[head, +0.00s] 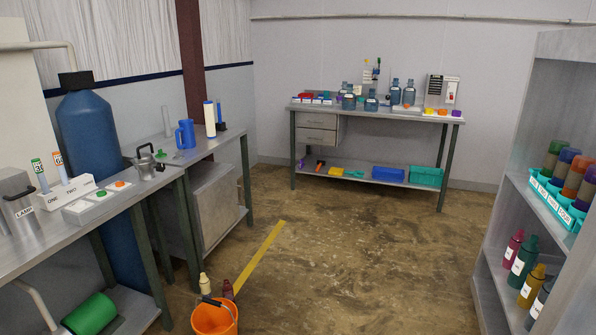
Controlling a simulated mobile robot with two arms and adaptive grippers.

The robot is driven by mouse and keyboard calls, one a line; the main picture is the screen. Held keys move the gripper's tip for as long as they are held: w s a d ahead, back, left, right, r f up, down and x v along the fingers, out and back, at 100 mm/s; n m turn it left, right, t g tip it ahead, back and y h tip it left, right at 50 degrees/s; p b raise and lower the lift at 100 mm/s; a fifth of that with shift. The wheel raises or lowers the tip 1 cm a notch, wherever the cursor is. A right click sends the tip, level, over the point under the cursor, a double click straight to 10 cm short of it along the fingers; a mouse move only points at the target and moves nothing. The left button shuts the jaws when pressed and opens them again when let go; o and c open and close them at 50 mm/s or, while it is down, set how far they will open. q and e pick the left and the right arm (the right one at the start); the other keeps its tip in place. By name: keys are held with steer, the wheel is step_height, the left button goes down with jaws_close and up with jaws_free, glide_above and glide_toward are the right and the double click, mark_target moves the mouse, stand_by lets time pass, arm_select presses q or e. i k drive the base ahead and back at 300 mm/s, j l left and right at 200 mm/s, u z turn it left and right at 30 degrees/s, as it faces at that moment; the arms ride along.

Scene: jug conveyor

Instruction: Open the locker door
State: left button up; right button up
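A grey metal cabinet (217,198) sits under the left-hand bench, beside the blue tank. It looks like a locker, and its front appears closed. No handle can be made out on it. A tall grey unit (565,45) stands at the right edge, with its shelves showing and no door visible across them. I cannot tell for certain which of the two is the locker. Neither of my grippers is in view.
An orange bucket (214,319) with bottles beside it stands on the floor near the front. A yellow floor stripe (262,255) runs behind it. A workbench (375,114) with bottles and bins stands at the back wall. The middle floor is clear.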

mark_target(217, 204)
steer(key=i, duration=2.65)
